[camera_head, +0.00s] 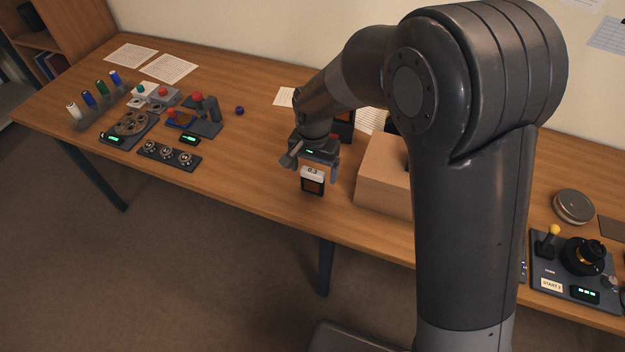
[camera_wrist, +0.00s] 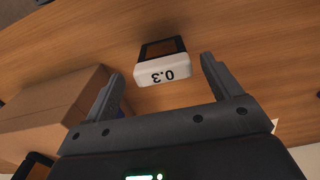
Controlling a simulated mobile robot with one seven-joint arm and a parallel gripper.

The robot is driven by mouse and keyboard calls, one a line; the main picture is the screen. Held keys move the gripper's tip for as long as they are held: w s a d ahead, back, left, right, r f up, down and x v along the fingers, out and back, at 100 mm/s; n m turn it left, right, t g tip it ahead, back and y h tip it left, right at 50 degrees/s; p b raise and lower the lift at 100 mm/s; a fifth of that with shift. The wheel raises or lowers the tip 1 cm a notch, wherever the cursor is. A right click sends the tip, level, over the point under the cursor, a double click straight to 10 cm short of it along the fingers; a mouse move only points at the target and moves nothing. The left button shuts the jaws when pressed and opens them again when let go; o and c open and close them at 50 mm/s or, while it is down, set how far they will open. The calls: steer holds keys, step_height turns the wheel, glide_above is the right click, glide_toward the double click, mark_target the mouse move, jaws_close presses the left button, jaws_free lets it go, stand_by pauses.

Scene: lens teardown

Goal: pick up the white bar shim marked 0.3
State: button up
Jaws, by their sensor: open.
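The white bar shim marked 0.3 (camera_wrist: 163,72) shows in the wrist view, with its number upside down. It sits at one end of a small dark frame-like block (camera_wrist: 160,47) on the wooden table. In the head view the white shim (camera_head: 312,172) is at the table's front edge, on top of the dark block (camera_head: 312,187). My gripper (camera_wrist: 160,78) is open, with one finger on each side of the shim and a gap visible at both sides. In the head view my gripper (camera_head: 314,165) is just behind and above the shim.
A cardboard box (camera_head: 383,178) stands close to the right of my gripper in the head view. A dark object (camera_head: 343,128) stands behind it. Devices with knobs and dials (camera_head: 130,122) fill the table's left end. The table between them and my gripper is clear.

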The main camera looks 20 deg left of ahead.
mark_target(313, 181)
step_height(313, 181, down, 4)
steer(key=shift+a, duration=0.15)
steer(key=shift+c, duration=0.4)
steer(key=c, duration=1)
